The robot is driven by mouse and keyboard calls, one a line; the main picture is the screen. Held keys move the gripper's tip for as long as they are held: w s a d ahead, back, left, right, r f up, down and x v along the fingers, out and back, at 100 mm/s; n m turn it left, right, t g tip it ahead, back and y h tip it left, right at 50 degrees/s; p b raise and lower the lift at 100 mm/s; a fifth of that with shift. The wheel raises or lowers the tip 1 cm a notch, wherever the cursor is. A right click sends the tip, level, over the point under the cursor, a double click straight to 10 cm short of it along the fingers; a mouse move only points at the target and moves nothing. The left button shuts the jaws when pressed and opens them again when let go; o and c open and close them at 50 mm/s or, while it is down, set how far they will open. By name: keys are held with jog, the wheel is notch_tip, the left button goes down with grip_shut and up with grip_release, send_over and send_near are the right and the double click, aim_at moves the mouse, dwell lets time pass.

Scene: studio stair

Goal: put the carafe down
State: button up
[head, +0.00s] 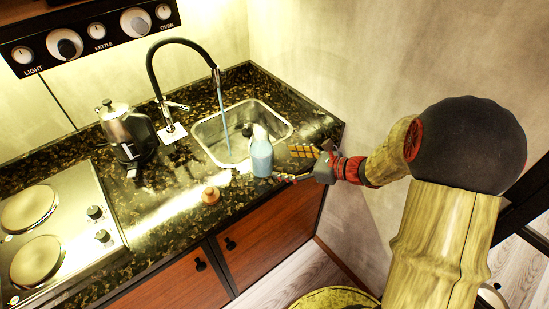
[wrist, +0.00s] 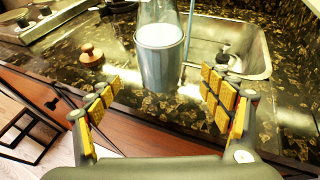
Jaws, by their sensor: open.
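The carafe (head: 261,158) is clear glass at the top with a pale blue-white lower body. It stands upright on the dark speckled counter (head: 160,205), at the front edge of the sink. My gripper (head: 283,163) is open just to the right of the carafe. In the wrist view, the carafe (wrist: 160,55) is ahead of my gripper (wrist: 160,78), in line with the gap between the yellow-padded fingers. Neither finger appears to be shut on it. The carafe's top is cut off in the wrist view.
The steel sink (head: 212,132) lies behind the carafe, under a black faucet (head: 152,68). A small wooden knob-shaped piece (head: 211,195) lies on the counter to the left. A kettle (head: 128,132) and a two-plate hob (head: 60,235) stand farther left. The front counter has bare room.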

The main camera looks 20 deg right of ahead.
jog(key=s+a+r+n+g+h, duration=0.1)
jog(key=s+a+r+n+g, duration=0.55)
jog(key=s+a+n, duration=0.55)
jog(key=s+d+r+n+t+h, duration=0.2)
jog(key=s+d+r+n+h, duration=0.4)
jog(key=n, duration=0.9)
jog(key=s+r+h, duration=0.1)
jog(key=s+r, duration=0.2)
jog(key=s, duration=0.2)
jog(key=shift+n+h, duration=0.3)
jog(key=shift+n, duration=0.1)
jog(key=shift+c, duration=1)
